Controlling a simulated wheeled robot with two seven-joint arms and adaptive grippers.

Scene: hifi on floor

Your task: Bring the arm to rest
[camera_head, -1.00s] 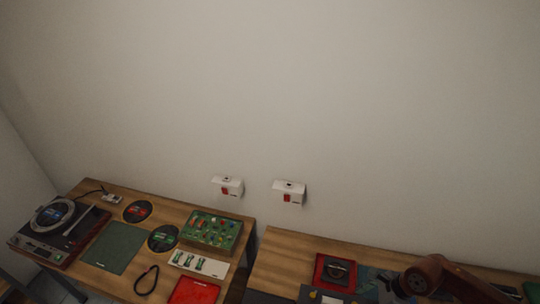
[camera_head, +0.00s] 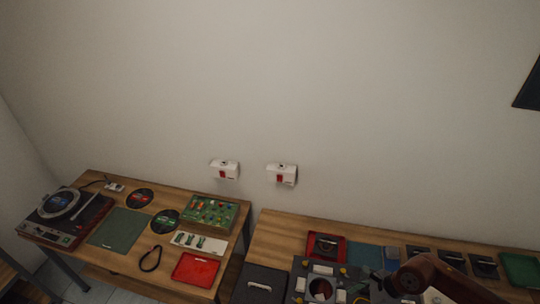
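My reddish-brown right arm (camera_head: 432,276) comes in at the lower right, over the right-hand table. Its dark gripper (camera_head: 385,284) is at the left end of the arm, small and dim against the equipment below. I cannot tell whether its fingers are open or shut, or whether it touches anything. My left arm and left gripper are not in view.
The right table (camera_head: 285,232) holds a red tray (camera_head: 327,246), a dark case (camera_head: 262,284), a grey device (camera_head: 320,288) and several black items. The left table (camera_head: 90,190) holds a turntable (camera_head: 65,217), green mat (camera_head: 121,228) and red tray (camera_head: 196,269). A gap separates the tables.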

